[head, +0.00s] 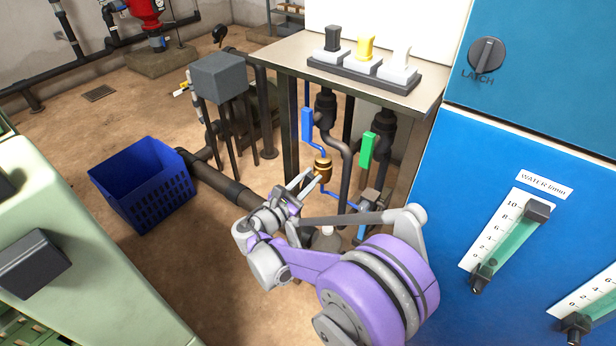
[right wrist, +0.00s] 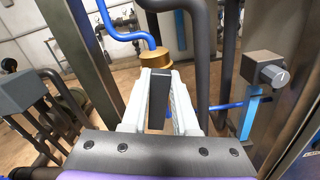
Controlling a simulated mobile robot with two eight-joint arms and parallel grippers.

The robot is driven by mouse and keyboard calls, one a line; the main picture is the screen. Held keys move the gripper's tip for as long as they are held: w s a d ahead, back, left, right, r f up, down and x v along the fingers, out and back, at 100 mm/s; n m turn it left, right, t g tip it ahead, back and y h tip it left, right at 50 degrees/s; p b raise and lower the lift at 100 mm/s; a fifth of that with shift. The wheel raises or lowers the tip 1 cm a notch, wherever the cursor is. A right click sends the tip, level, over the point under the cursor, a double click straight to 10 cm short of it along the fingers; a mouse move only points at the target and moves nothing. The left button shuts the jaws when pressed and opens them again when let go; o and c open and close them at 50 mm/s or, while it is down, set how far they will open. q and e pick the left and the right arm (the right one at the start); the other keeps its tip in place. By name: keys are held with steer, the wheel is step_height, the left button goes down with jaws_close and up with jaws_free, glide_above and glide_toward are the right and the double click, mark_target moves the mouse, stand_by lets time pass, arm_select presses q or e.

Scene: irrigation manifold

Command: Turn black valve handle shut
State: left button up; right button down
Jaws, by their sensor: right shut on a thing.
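The black valve handle (right wrist: 158,95) is a dark flat bar in the right wrist view. It lies between the two pale fingers of my right gripper (right wrist: 159,100), which is shut on it. In the head view my right gripper (head: 312,183) reaches in under the metal table, just below a brass valve body (head: 323,166). The handle cannot be made out there. In the right wrist view the brass body (right wrist: 155,60) sits just beyond the fingertips, with a blue pipe (right wrist: 128,36) running up from it. My left gripper is not in view.
Blue (head: 307,124) and green (head: 368,150) handles hang near dark vertical pipes. A metal table (head: 285,52) stands above, with a table leg close left. A grey block with a knob (right wrist: 265,70) is right of the gripper. A blue crate (head: 140,190) stands left on the floor.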

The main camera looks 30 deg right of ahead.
steer(key=m, duration=0.3)
steer(key=shift+s+d+f+m, duration=0.15)
steer(key=shift+s+f+m, duration=0.05)
steer(key=shift+s+m, duration=0.2)
steer(key=m, duration=0.3)
steer(key=shift+s+d+f+m+p, duration=0.1)
steer(key=shift+s+f+m+p, duration=0.15)
steer(key=shift+f+m+p, duration=0.1)
steer(key=shift+s+d+f+m, duration=0.1)
steer(key=shift+f+m, duration=0.15)
steer(key=shift+m, duration=0.95)
steer(key=shift+s+a+f+m, duration=0.1)
steer(key=shift+f+m, duration=0.1)
steer(key=shift+m, duration=0.95)
steer(key=shift+d+f+m, duration=0.1)
steer(key=shift+f+m, duration=0.15)
steer(key=shift+m, duration=0.95)
steer(key=c, duration=0.7)
jaws_free()
steer(key=p+v, duration=0.1)
steer(key=v, duration=0.9)
steer(key=shift+s+a+f, duration=0.1)
steer(key=shift+s+a, duration=0.1)
steer(key=shift+a, duration=0.15)
